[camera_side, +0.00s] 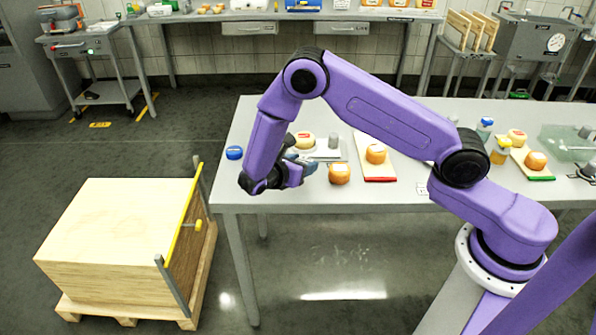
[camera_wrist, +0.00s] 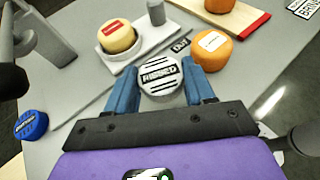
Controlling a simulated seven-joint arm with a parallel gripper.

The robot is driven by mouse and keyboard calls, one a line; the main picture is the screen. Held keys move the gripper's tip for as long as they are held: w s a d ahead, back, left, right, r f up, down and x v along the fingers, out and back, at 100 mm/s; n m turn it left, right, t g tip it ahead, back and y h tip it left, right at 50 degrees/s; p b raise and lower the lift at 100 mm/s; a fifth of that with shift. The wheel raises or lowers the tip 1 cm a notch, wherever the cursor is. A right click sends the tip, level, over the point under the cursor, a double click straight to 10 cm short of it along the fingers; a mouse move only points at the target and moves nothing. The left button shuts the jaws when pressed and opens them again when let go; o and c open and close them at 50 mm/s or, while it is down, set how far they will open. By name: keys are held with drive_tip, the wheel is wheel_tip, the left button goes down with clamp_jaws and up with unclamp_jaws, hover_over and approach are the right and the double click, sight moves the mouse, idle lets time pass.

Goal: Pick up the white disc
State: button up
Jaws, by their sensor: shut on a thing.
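The white disc (camera_wrist: 161,76) has dark raised lettering and stripes on its top. In the wrist view it sits between the two blue fingers of my gripper (camera_wrist: 163,84), one on each side. My gripper is shut on it. In the side view my gripper (camera_side: 303,168) is low over the left part of the grey table, and I cannot make out the disc there. Whether the disc touches the table or is held just above it, I cannot tell.
An orange cheese (camera_wrist: 213,47) stands close to the right finger. A pale cheese (camera_wrist: 117,36) with a red label sits on a scale or tray beyond. A blue disc (camera_side: 235,152) lies near the table's left edge. A red-edged board (camera_side: 382,177) holds another orange cheese (camera_side: 376,153).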

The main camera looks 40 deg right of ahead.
drive_tip(key=s+d+r+m+g, duration=0.2)
drive_tip(key=s+r+m+g, duration=0.15)
drive_tip(key=s, duration=0.55)
drive_tip(key=s+d+r+m+g, duration=0.25)
drive_tip(key=s+r, duration=0.25)
drive_tip(key=s, duration=0.4)
drive_tip(key=s+a+m+g+y, duration=0.25)
drive_tip(key=m+g+y, duration=0.25)
drive_tip(key=m+y, duration=0.3)
drive_tip(key=s+a+m+g+y, duration=0.1)
drive_tip(key=s+m+g+y, duration=0.35)
drive_tip(key=m+y, duration=0.3)
drive_tip(key=w+a+r+m+t+y, duration=0.2)
drive_tip(key=w+m+t+y, duration=0.6)
drive_tip(key=m+y, duration=0.3)
drive_tip(key=w+d+r+m+t, duration=0.2)
drive_tip(key=w+d+m+t, duration=0.3)
drive_tip(key=w+m+t, duration=0.25)
drive_tip(key=m+t+h, duration=0.2)
drive_tip(key=m+t, duration=0.3)
hover_over(309, 135)
drive_tip(key=s, duration=0.1)
drive_tip(key=f, duration=0.6)
drive_tip(key=shift+a+f, duration=0.2)
drive_tip(key=shift+w+d+f, duration=0.1)
drive_tip(key=shift+w+f, duration=0.3)
drive_tip(key=shift+f, duration=1.75)
